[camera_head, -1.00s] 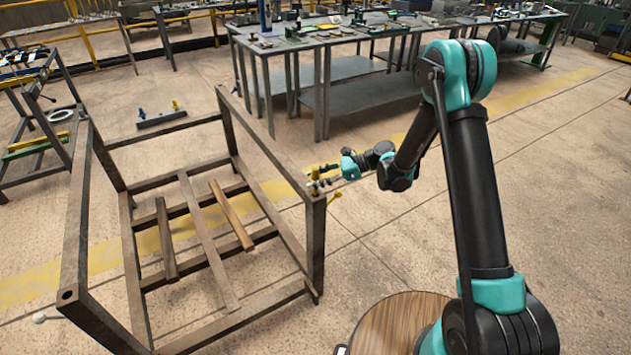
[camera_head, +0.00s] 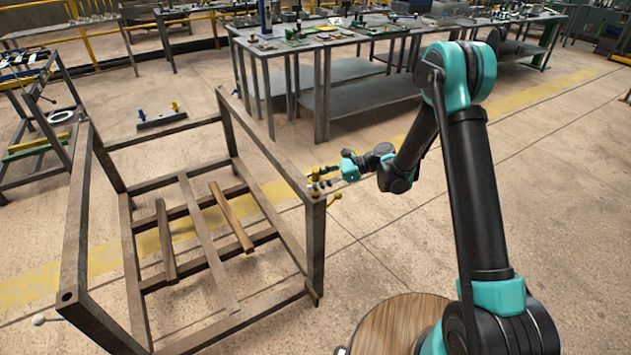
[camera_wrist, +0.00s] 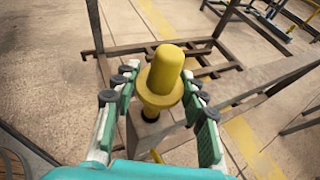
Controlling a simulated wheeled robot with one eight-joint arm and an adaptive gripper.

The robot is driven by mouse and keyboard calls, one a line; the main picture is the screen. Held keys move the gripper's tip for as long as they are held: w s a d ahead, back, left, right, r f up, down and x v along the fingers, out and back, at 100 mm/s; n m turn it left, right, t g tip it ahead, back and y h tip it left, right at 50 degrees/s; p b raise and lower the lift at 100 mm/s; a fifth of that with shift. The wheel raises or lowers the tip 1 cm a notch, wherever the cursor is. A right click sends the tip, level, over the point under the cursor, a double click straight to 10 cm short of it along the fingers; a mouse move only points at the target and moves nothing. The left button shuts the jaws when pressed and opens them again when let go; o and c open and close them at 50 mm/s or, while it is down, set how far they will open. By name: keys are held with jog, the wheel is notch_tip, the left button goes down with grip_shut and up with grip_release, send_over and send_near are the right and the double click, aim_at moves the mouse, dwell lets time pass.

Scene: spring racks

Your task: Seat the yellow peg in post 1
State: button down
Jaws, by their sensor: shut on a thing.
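The yellow peg (camera_wrist: 166,68) stands between my gripper's fingers in the wrist view, with a rounded top, a wide collar and a dark lower part. It also shows small in the head view (camera_head: 316,174), at the top of the rack's near right post (camera_head: 316,245). My gripper (camera_wrist: 161,86) is shut on the peg, with a finger on each side. The peg looks upright over the post top. No post number is readable.
A yellow-knobbed lever (camera_head: 336,197) sticks out of the same post. The near left post (camera_head: 68,296) has an open hole on top and a white-knobbed lever (camera_head: 38,320). A block with blue and yellow pegs (camera_head: 161,119) lies on the floor behind the rack. Workbenches stand farther back.

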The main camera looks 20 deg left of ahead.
aim_at(316, 195)
jog(key=shift+f, duration=2.6)
jog(key=c, duration=0.8)
grip_release()
jog(key=shift+d, duration=0.1)
jog(key=v, duration=1.1)
jog(key=shift+w+d+r, duration=0.15)
jog(key=shift+d+r, duration=0.05)
jog(key=shift+d, duration=0.15)
